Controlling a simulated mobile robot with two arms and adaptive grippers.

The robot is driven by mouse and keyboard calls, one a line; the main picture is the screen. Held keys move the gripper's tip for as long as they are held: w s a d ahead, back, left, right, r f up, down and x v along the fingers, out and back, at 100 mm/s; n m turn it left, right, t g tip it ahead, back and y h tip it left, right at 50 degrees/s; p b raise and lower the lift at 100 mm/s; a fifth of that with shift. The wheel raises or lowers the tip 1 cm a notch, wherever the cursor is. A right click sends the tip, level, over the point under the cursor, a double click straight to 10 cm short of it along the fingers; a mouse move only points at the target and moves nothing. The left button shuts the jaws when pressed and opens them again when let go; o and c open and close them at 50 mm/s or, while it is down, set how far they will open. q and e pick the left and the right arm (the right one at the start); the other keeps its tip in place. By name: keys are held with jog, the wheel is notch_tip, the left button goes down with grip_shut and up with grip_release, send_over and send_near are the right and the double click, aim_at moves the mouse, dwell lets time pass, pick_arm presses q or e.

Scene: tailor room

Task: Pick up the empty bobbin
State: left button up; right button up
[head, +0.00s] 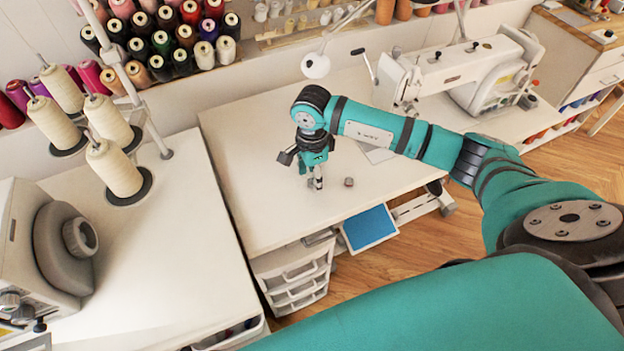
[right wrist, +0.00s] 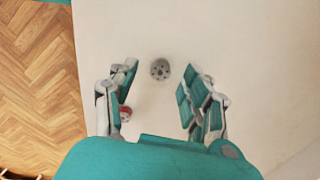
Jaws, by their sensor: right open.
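In the right wrist view a round grey metal bobbin (right wrist: 160,69) with holes in its face and no thread showing lies on the white table. My right gripper (right wrist: 158,82) is open, pointing down, with its fingers on either side of the bobbin's place and nothing gripped. A small red-and-grey round piece (right wrist: 125,113) shows partly behind the left finger. In the head view my right gripper (head: 317,181) is low over the table, and a small dark round piece (head: 348,182) lies to its right; I cannot tell which of the two it is. My left gripper is not in view.
The white table (head: 250,150) is mostly clear around the gripper. A sewing machine (head: 460,70) and a lamp (head: 316,66) stand behind. Thread cones (head: 113,167) stand on the left table. A drawer unit (head: 295,275) and a blue panel (head: 369,227) are below the front edge.

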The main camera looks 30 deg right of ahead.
jog(key=shift+f, duration=0.7)
jog(key=c, duration=0.8)
jog(key=shift+r, duration=0.15)
